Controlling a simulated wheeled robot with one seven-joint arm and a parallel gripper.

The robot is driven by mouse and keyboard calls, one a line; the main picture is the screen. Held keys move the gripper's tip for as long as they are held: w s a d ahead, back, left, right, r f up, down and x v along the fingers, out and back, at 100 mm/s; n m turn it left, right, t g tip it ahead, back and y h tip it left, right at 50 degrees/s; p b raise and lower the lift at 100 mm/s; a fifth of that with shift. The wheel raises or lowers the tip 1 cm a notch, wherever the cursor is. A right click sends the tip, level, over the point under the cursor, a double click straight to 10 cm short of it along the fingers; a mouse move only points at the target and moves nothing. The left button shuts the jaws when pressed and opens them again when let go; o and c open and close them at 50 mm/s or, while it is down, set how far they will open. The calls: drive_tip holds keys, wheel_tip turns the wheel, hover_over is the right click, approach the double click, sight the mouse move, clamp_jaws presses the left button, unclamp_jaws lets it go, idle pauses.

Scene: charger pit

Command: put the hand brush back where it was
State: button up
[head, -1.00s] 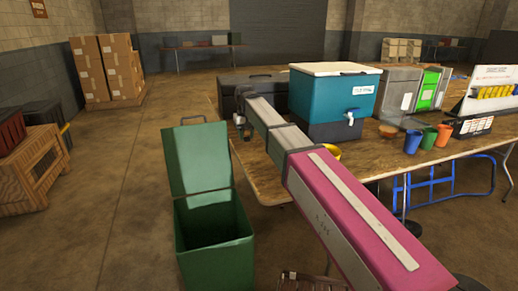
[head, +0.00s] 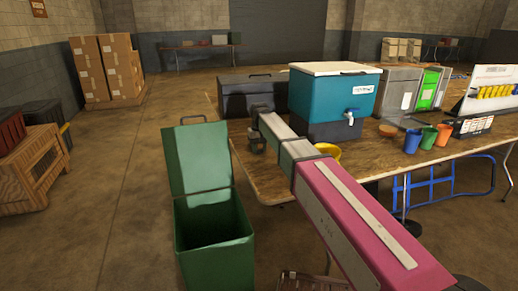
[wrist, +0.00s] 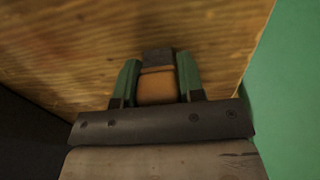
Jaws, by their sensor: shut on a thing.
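My gripper (wrist: 158,66) is shut, its two green fingers on either side of an orange-brown block with a dark end, which I take to be the hand brush (wrist: 157,86). Only this part of it shows, and I see no bristles. In the head view my arm reaches out over the near left edge of the wooden table (head: 262,178), in front of the dark case. The wrist view shows wood grain beyond the fingers.
A green bin with its lid up (head: 214,235) stands left of the table.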

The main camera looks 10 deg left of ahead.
drive_tip(key=shift+f, duration=0.1)
drive_tip(key=o, duration=1)
drive_tip(key=shift+c, duration=0.2)
wheel_tip(320, 180, up, 12)
drive_tip(key=shift+r, duration=0.1)
